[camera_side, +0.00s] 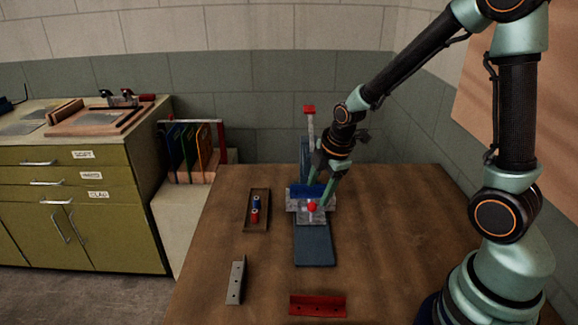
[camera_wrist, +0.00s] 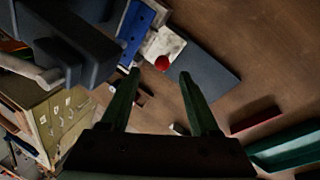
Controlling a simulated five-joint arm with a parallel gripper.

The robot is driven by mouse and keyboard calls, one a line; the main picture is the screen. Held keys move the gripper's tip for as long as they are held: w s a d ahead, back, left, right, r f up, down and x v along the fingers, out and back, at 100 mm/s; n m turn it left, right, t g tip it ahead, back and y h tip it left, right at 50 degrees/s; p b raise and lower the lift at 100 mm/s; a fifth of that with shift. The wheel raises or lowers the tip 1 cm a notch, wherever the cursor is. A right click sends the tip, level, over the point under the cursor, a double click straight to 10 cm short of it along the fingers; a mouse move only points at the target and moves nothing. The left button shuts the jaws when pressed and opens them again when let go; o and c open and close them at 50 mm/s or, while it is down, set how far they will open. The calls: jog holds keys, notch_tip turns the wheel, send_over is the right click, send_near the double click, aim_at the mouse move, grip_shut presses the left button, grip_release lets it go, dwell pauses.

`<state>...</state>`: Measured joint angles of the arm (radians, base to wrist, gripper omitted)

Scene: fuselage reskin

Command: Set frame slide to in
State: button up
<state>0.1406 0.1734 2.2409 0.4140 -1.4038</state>
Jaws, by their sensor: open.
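The frame slide (camera_side: 297,206) is a pale grey metal block with a red ball knob (camera_side: 312,207) on its front. It sits on a dark blue-grey base (camera_side: 314,247) that runs towards the front of the table. A blue piece (camera_side: 305,190) lies at the back of the block. My gripper (camera_side: 321,190) is open, fingers pointing down, over the block close to the knob. In the wrist view, the red knob (camera_wrist: 162,63) appears just beyond and between the open fingertips (camera_wrist: 160,74). I cannot tell whether a finger touches it.
A post with a red top (camera_side: 309,110) stands behind the block. A small tray (camera_side: 258,222) with red and blue spools is left. A grey angle strip (camera_side: 236,280) and a red one (camera_side: 317,305) lie in front.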

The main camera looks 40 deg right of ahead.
jog(key=shift+v, duration=2.45)
jog(key=s+a+r+m+t, duration=0.2)
jog(key=s+a+r+m, duration=0.3)
jog(key=s+r+m, duration=0.4)
jog(key=r+m, duration=0.1)
jog(key=m, duration=0.4)
jog(key=shift+r+y, duration=0.15)
jog(key=shift+y, duration=0.15)
